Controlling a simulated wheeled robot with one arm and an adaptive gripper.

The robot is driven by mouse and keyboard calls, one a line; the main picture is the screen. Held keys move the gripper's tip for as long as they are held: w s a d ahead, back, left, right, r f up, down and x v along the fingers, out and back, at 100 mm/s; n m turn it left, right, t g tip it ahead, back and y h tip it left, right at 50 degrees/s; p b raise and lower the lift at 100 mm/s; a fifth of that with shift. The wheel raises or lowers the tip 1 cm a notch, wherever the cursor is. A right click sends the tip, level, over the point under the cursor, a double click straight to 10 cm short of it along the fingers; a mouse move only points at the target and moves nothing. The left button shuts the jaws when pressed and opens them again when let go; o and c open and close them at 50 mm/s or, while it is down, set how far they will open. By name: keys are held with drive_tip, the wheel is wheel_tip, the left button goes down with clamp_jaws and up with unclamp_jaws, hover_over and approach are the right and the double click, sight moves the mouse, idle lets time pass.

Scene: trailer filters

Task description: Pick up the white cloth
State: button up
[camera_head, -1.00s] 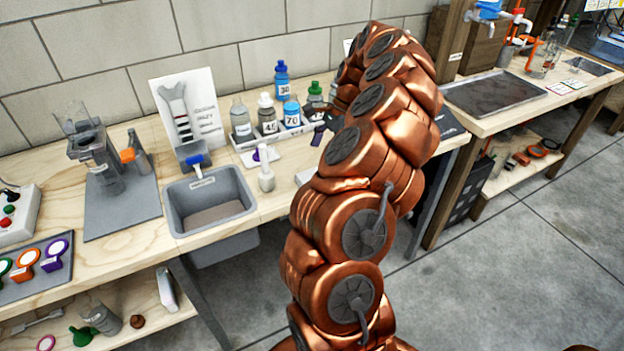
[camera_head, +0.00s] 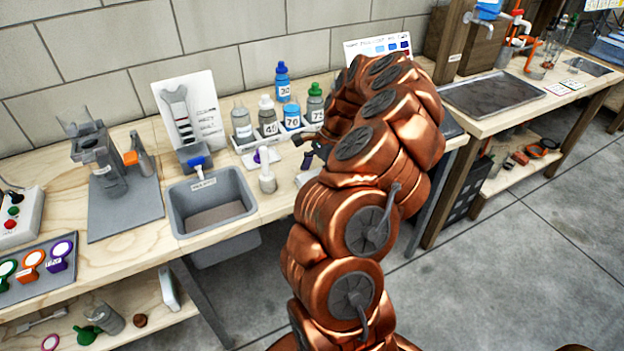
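A pale flat patch (camera_head: 306,177) lies on the bench just left of my arm. It may be the white cloth, but my arm covers part of that area and I cannot be sure. My gripper (camera_head: 307,150) shows only as small dark parts at the left of my copper-coloured arm, over the bench in front of the numbered bottles. It appears above and behind the pale patch. Most of it is hidden by the arm, so its opening and anything in it cannot be made out.
Numbered bottles (camera_head: 292,113) stand in a rack behind the gripper. A small white bottle (camera_head: 267,178) stands beside the grey sink (camera_head: 211,204). A colour chart (camera_head: 382,47) stands behind my arm. Another bench with a dark tray (camera_head: 490,95) is at right.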

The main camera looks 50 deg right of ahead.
sight(309, 178)
drive_tip(key=c, duration=1.1)
drive_tip(key=shift+c, duration=0.2)
drive_tip(key=shift+r+b, duration=0.6)
drive_tip(key=shift+r, duration=1.1)
drive_tip(key=shift+s+a+r, duration=0.1)
drive_tip(key=shift+s, duration=0.05)
drive_tip(key=s+a+r+b, duration=0.1)
drive_tip(key=s+a+b, duration=0.2)
drive_tip(key=s+a, duration=0.5)
drive_tip(key=s, duration=0.5)
drive_tip(key=shift+a+r, duration=0.25)
drive_tip(key=shift+a, duration=0.15)
